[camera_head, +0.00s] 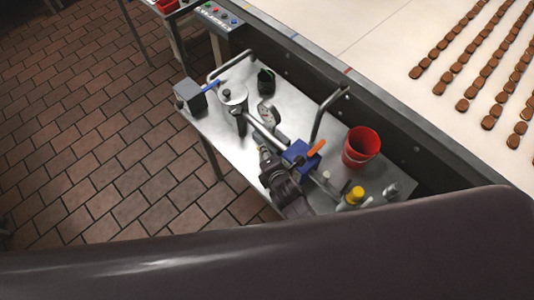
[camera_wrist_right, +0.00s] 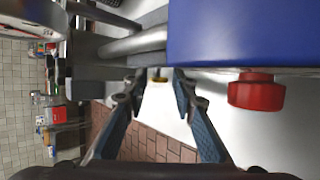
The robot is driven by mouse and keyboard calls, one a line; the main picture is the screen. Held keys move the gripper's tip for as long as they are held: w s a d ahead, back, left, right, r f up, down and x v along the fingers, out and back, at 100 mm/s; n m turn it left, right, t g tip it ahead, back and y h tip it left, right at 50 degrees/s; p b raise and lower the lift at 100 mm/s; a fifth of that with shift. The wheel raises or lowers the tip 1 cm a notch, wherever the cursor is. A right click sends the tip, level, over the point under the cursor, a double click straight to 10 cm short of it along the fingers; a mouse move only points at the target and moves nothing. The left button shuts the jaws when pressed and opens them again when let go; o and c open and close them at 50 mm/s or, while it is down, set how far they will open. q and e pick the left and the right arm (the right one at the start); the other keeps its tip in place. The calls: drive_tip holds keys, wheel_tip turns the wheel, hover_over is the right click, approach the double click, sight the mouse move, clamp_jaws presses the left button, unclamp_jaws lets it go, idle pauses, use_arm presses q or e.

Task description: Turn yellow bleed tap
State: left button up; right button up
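A small yellow piece (camera_wrist_right: 157,78), perhaps the bleed tap, shows in the right wrist view below a grey metal pipe (camera_wrist_right: 135,43). It lies beyond and between the fingertips of my right gripper (camera_wrist_right: 157,88), which is open with nothing clearly held. In the head view my right gripper (camera_head: 266,158) is over the metal table beside the blue box (camera_head: 299,153); my wrist hides part of the fittings there. The tap cannot be made out clearly in that view. My left gripper is not in view.
The blue box, with an orange lever (camera_head: 316,148), stands close on the right; a red knob (camera_wrist_right: 256,92) shows below blue in the wrist view. A red bucket (camera_head: 361,147) and a yellow-topped item (camera_head: 355,195) stand farther right. A conveyor (camera_head: 370,45) runs behind.

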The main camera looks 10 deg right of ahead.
clamp_jaws()
drive_tip(key=shift+s+d+f+b, duration=0.15)
drive_tip(key=shift+f+b, duration=0.35)
drive_tip(key=shift+b, duration=0.3)
drive_tip(key=shift+r, duration=0.35)
drive_tip(key=shift+f+t, duration=0.1)
drive_tip(key=shift+t, duration=0.2)
